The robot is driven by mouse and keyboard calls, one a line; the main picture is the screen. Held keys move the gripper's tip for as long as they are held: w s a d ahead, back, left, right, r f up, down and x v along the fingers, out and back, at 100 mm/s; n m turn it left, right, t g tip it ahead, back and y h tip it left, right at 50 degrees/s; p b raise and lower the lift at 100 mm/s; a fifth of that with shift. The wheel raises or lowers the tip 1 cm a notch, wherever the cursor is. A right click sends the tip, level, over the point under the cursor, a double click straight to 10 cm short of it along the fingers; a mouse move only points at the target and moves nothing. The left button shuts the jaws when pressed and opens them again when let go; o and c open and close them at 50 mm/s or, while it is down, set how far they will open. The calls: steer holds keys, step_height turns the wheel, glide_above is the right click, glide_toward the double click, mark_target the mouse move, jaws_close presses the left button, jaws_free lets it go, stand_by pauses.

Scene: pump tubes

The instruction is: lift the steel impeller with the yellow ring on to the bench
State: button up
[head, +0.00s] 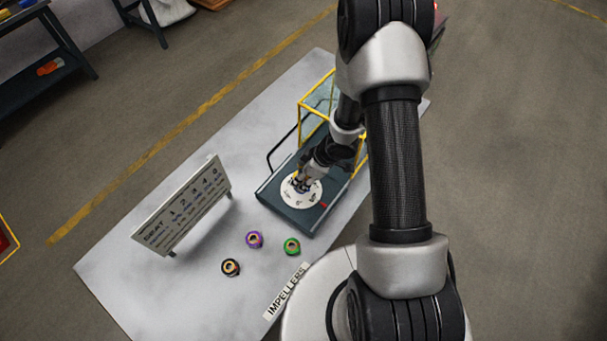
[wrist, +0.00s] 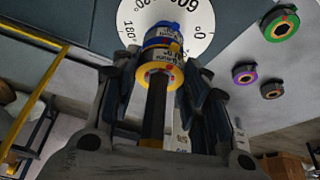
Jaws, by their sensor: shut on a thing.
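The impeller with the yellow ring (wrist: 160,76) is between my gripper's fingers in the wrist view. A blue-banded part (wrist: 161,35) shows just beyond it, and a dark shaft (wrist: 154,108) stands in line with it. My gripper (wrist: 163,85) is shut on the yellow-ringed impeller. In the head view my gripper (head: 303,181) is over the white degree dial (head: 301,201) on a dark platform (head: 268,193); the impeller is mostly hidden there. The bench (head: 115,275) is the pale surface around the platform.
Purple (head: 254,239), green (head: 292,246) and black-orange (head: 231,267) ringed impellers lie on the bench by an IMPELLERS label (head: 287,291). A SEAT sign (head: 185,205) stands to the left. A yellow frame (head: 318,88) rises behind the platform. The bench's front left is clear.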

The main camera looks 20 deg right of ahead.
steer(key=shift+r+p, duration=7.5)
steer(key=shift+p, duration=0.55)
steer(key=shift+f, duration=0.15)
